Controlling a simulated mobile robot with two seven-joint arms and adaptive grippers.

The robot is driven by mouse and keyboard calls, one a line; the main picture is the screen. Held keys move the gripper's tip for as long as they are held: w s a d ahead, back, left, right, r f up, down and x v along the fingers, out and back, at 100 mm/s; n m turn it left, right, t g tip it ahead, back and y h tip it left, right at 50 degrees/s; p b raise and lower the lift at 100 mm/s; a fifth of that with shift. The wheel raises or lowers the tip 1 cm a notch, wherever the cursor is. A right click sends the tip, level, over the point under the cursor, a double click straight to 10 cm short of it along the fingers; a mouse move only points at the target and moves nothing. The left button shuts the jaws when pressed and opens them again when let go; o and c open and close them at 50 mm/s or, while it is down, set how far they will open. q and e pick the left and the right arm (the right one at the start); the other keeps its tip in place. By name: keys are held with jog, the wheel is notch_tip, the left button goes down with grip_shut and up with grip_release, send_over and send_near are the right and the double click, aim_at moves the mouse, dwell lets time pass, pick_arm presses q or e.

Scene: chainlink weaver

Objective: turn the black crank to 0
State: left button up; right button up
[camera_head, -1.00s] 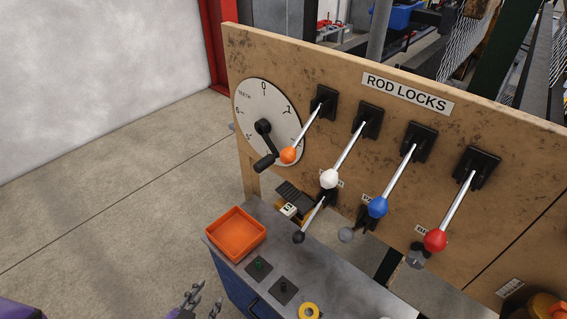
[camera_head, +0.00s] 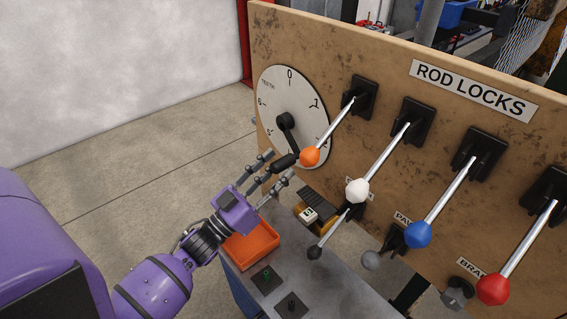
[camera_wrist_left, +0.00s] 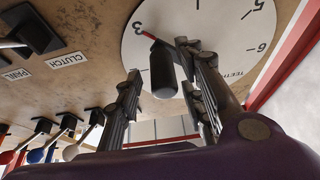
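The black crank (camera_head: 287,122) is mounted on a white round dial (camera_head: 272,92) marked TEETH, with 0 at the top. Its arm hangs down and slightly right, and its dark handle (camera_head: 284,162) sticks out from the board. In the left wrist view the handle (camera_wrist_left: 163,70) hangs between the two fingers, and a red tip (camera_wrist_left: 147,34) lies close to the 3. My left gripper (camera_head: 279,165) is open around the handle, with gaps visible on both sides in the wrist view. My right gripper is not in view.
The orange-knobbed lever (camera_head: 310,156) stands just right of the handle. White (camera_head: 357,190), blue (camera_head: 418,234) and red (camera_head: 493,289) knobbed levers follow to the right. An orange tray (camera_head: 254,246) lies under my left wrist. Open floor lies left of the board.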

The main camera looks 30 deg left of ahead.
pick_arm(q)
jog(key=shift+x, duration=1.15)
grip_shut()
